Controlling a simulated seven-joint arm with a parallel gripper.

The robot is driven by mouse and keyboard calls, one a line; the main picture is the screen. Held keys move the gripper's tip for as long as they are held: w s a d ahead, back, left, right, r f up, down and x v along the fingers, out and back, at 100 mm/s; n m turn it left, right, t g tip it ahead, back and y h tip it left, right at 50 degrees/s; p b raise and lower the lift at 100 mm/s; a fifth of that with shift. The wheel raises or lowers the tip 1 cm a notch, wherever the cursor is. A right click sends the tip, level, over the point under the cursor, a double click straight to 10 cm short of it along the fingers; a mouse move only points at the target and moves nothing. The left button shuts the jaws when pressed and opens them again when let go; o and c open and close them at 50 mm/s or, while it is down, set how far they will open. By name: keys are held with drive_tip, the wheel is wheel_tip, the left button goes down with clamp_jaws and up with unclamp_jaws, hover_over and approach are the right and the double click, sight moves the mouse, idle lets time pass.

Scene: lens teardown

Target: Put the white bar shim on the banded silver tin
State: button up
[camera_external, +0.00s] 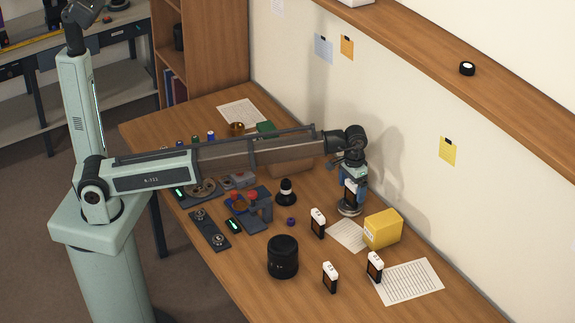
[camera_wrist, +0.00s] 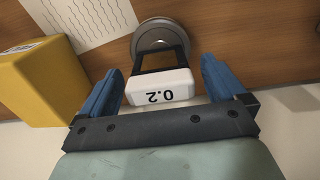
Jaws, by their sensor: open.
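My gripper (camera_external: 354,184) is above the banded silver tin (camera_external: 349,209) near the wall side of the table. In the wrist view, its two blue fingers stand apart on either side of a shim with a white end marked "0.2" (camera_wrist: 162,88) and a dark framed part. Gaps show between the shim and both fingers. The shim is upright over the silver tin (camera_wrist: 146,37) and appears to stand on it; the contact is hidden. Similar white-topped shims stand on the table: one at the middle (camera_external: 318,222), one at the front (camera_external: 330,277), one at the right (camera_external: 375,267).
A yellow box (camera_external: 383,229) stands close to the right of the tin, with a printed sheet (camera_external: 347,235) beside it. A black lens barrel (camera_external: 283,257) and a black-and-white piece (camera_external: 286,192) stand to the left.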

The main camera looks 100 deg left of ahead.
wheel_tip(320, 180, up, 12)
idle(0.5)
